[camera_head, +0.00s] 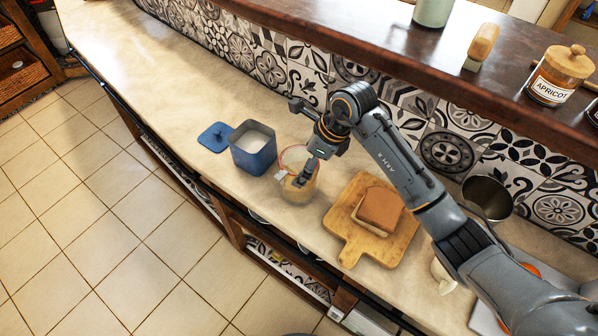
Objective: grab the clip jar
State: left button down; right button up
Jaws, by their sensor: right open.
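The clip jar (297,192) is a small glass jar with tan contents, standing on the pale counter near its front edge. An orange-red ring, apparently its seal, and a light clip show around its top. My right gripper (300,144) is open at the jar. Its lower finger overlaps the jar's top and hides part of it; the other finger is spread out behind. I cannot tell whether the finger touches the glass. My left gripper is not in view.
A blue canister (253,150) stands just left of the jar, its lid (215,137) beside it. A wooden board (361,245) with bread lies to the right. A metal cup (487,197) stands farther right. A raised shelf (440,50) runs behind; the counter's far left is clear.

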jog(key=p+x, duration=0.1)
jog(key=x, duration=0.2)
jog(key=shift+s+a+f, duration=0.15)
jog(key=shift+a+f, duration=0.1)
jog(key=shift+f, duration=0.2)
jog(key=c, duration=1.3)
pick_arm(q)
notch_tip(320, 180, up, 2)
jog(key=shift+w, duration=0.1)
pick_arm(e)
jog(key=shift+c, duration=0.9)
